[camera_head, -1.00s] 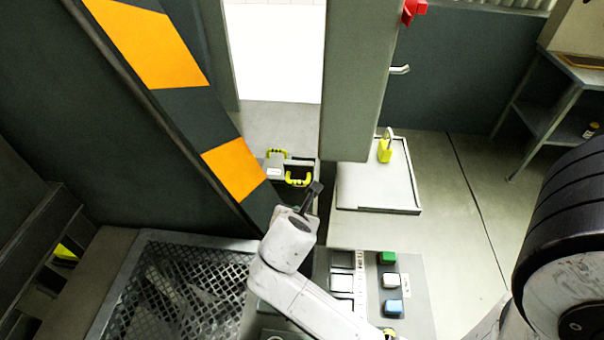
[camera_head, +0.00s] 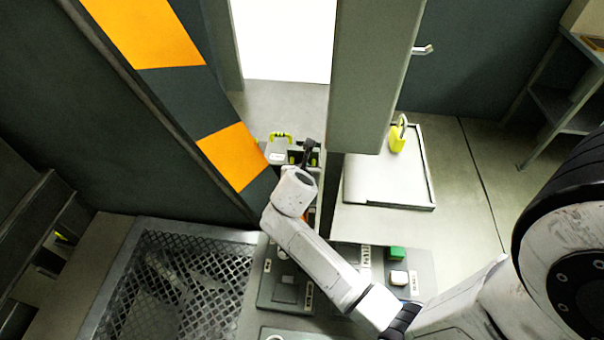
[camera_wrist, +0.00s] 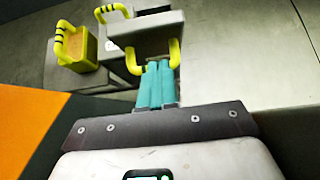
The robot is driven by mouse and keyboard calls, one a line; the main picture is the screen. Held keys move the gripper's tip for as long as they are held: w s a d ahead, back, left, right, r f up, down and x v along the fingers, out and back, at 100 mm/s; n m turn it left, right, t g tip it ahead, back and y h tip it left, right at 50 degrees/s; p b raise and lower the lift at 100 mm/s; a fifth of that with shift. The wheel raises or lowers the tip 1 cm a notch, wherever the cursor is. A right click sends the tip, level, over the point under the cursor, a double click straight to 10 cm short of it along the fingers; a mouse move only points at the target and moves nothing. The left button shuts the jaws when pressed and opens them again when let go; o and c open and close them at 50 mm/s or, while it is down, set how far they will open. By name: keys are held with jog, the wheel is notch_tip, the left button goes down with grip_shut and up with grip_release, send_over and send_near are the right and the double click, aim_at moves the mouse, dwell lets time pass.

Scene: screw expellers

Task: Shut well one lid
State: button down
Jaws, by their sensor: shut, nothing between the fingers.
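A small grey lid-like panel (camera_wrist: 145,27) with yellow, black-striped handles shows at the top of the wrist view. One handle (camera_wrist: 108,12) rises from its far left corner. Another handle (camera_wrist: 172,55) is on its near side, at my fingertips. My gripper (camera_wrist: 158,66) has its teal fingers pressed together, tips at this handle; I cannot tell whether they touch it. In the head view my gripper (camera_head: 306,150) is over the dark box beside a grey block (camera_head: 278,152) with a yellow handle. The arm partly hides the box, so how far the lid is closed is unclear.
A grey post (camera_head: 375,75) stands close to the right, and an orange-striped beam (camera_head: 235,155) slopes close on the left. A button panel (camera_head: 425,270) and mesh grating (camera_head: 190,270) are nearer.

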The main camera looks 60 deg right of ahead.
jog(key=shift+w+d+r, duration=0.15)
jog(key=shift+w+d, duration=0.05)
jog(key=shift+d, duration=0.35)
jog(key=shift+w+d+r, duration=0.15)
jog(key=shift+w+d, duration=0.05)
jog(key=shift+d, duration=0.4)
jog(key=shift+w+d+r, duration=0.15)
jog(key=shift+w+d, duration=0.05)
jog(key=shift+d, duration=0.35)
